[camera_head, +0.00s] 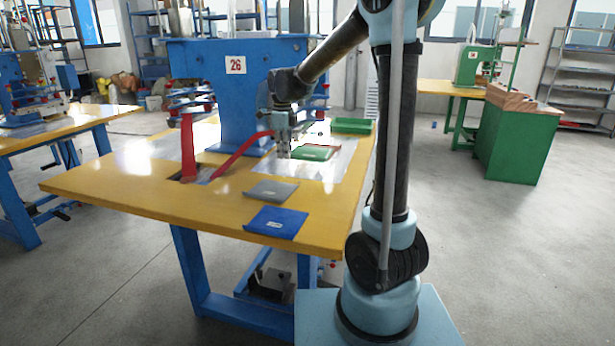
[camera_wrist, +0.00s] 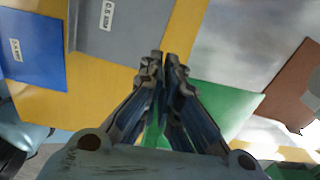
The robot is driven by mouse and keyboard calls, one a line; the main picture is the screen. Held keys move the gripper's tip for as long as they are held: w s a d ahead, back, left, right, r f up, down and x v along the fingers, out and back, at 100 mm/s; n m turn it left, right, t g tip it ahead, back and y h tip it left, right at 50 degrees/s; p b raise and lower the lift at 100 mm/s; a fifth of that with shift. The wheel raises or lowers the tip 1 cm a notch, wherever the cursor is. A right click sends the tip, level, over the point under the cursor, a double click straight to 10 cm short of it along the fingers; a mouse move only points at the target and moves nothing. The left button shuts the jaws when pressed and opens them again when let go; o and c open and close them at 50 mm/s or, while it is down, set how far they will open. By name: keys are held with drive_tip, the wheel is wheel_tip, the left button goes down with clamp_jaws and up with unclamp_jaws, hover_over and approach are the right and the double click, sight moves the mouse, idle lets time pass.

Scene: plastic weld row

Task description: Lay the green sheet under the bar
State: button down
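The green sheet (camera_head: 313,154), with a pale label, shows beside my gripper on the pale plate area of the yellow table. In the wrist view the green sheet (camera_wrist: 225,103) shows behind and to the right of my fingers, and green is visible between them. My gripper (camera_head: 284,153) is low over the sheet's left side. In the wrist view my gripper (camera_wrist: 165,60) has its fingertips close together with a narrow gap. I cannot tell whether the sheet's edge is between them. The blue press marked 26 (camera_head: 236,95) stands behind. I cannot make out its bar clearly.
A grey sheet (camera_head: 272,190) and a blue sheet (camera_head: 276,221) lie near the yellow table's (camera_head: 130,190) front right. A green stack (camera_head: 352,126) lies at the back right. Red bands (camera_head: 188,148) stand left of my gripper. The table's front left is clear.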

hover_over(287, 183)
drive_tip(key=f, duration=0.5)
drive_tip(key=shift+w+f, duration=0.2)
drive_tip(key=shift+w, duration=0.2)
drive_tip(key=shift+f, duration=2.1)
drive_tip(key=c, duration=1.8)
unclamp_jaws()
wheel_tip(287, 183, up, 12)
drive_tip(key=shift+s+r, duration=0.1)
